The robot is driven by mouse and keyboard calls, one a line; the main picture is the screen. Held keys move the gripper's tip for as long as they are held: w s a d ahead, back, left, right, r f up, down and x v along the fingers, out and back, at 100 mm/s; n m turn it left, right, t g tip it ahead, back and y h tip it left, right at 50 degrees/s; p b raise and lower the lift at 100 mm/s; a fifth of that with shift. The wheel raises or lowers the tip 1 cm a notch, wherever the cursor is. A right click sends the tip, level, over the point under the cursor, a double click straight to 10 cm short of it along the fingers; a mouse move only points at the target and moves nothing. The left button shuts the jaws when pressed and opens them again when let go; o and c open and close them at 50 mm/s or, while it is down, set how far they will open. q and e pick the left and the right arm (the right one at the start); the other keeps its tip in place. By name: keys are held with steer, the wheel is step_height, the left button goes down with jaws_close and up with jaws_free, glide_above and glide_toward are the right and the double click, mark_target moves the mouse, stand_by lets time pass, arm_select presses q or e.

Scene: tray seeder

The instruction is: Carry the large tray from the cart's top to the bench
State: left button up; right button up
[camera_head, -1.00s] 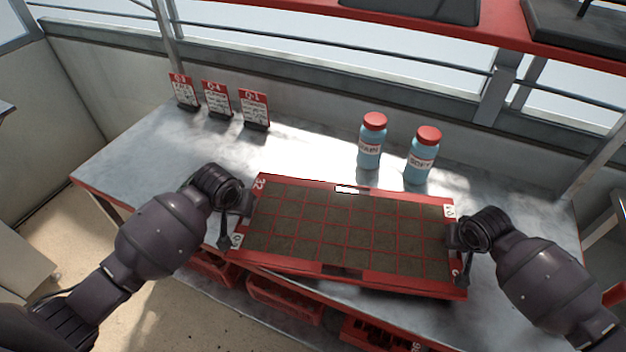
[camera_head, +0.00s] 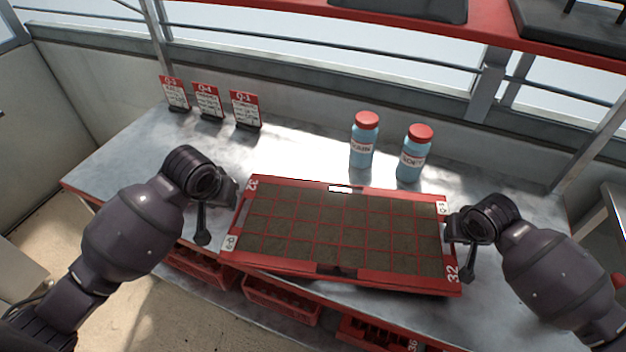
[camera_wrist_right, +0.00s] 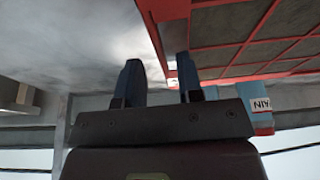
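The large tray (camera_head: 345,272) is red-framed, with a grid of soil-filled cells. It lies over the front of the grey bench (camera_head: 130,160), its front left corner close to the bench's front edge. It looks level; I cannot tell whether all of its underside touches. My left gripper (camera_head: 218,208) is left of the tray's left end, fingers spread, apart from it. My right gripper (camera_head: 458,248) is at the tray's right end. In the right wrist view its two fingers (camera_wrist_right: 160,82) are apart with nothing clamped between them, one overlapping the tray's edge (camera_wrist_right: 168,35).
Two blue bottles with red caps (camera_head: 362,142) (camera_head: 413,155) stand behind the tray. Several red-topped label cards (camera_head: 208,103) stand at the back left. Red crates (camera_head: 280,298) sit below the bench. The bench's left part is clear. A red shelf (camera_head: 440,32) hangs above.

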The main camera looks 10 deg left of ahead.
steer(key=v, duration=0.7)
arm_select(q)
steer(key=shift+s, duration=0.1)
stand_by(0.4)
